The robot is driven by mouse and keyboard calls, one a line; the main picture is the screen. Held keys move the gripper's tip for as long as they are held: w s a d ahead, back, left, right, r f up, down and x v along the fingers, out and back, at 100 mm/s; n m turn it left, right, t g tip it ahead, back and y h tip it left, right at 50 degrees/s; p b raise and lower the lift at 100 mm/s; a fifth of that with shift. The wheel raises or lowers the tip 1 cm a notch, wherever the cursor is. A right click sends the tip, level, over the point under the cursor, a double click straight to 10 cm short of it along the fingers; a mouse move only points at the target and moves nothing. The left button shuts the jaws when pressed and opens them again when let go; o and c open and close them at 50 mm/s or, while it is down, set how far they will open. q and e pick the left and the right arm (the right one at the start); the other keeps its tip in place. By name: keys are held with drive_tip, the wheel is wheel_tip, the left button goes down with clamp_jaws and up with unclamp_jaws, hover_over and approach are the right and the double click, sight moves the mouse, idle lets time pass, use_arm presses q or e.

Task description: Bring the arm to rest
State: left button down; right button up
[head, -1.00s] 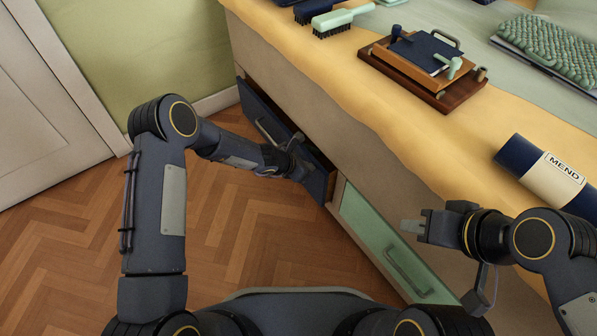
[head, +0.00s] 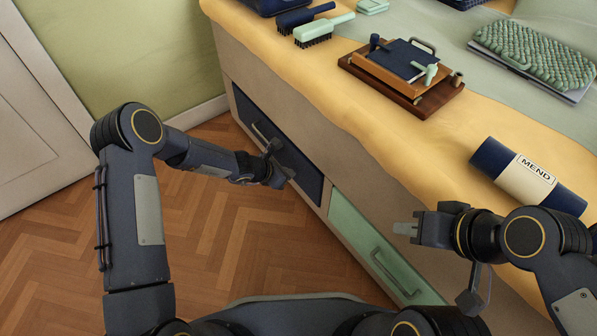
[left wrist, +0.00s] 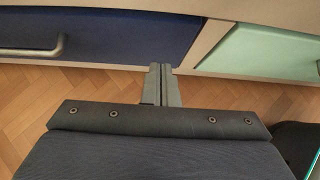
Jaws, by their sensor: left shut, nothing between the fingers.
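My left arm reaches in from the left of the head view. Its gripper (head: 286,174) is in front of the dark blue drawer (head: 262,125), close to its face and clear of the handle. In the left wrist view the two fingers (left wrist: 161,84) are together with nothing between them, below the blue drawer (left wrist: 120,35). The blue drawer looks flush with the cabinet front. My right gripper (head: 406,229) is at the right, before the cabinet front and holding nothing visible; its finger gap is not clear.
A mint green drawer (head: 372,245) beside the blue one is closed. On the cabinet top are brushes (head: 323,30), a wooden tray (head: 350,64) with a blue book, a MEND roll (head: 522,175) and a green knobbly mat (head: 535,50). The wood floor (head: 230,240) at left is free.

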use_arm(q)
drive_tip(key=p+v, duration=0.1)
drive_tip(key=v, duration=0.5)
drive_tip(key=shift+s+a, duration=0.15)
drive_tip(key=shift+a, duration=0.05)
drive_tip(key=shift+r, duration=0.1)
drive_tip(key=s+a+r+m, duration=0.2)
drive_tip(key=s+r+m, duration=0.15)
drive_tip(key=r, duration=0.45)
drive_tip(key=s+a+r+m+t+h, duration=0.1)
drive_tip(key=s+a+r+m, duration=0.3)
drive_tip(key=r, duration=0.5)
drive_tip(key=s+a+r+m, duration=0.1)
drive_tip(key=s+r+m, duration=0.1)
drive_tip(key=r+m, duration=0.45)
drive_tip(key=s+a+r+m+y, duration=0.2)
drive_tip(key=s+a+m, duration=0.3)
drive_tip(key=s, duration=0.6)
drive_tip(key=s+a+r+m+y, duration=0.1)
drive_tip(key=s+a+m+y, duration=0.3)
drive_tip(key=s, duration=0.7)
wheel_tip(320, 180, up, 33)
drive_tip(key=h+p, duration=0.1)
drive_tip(key=p, duration=3.2)
drive_tip(key=shift+a, duration=0.2)
drive_tip(key=shift+w+r, duration=0.1)
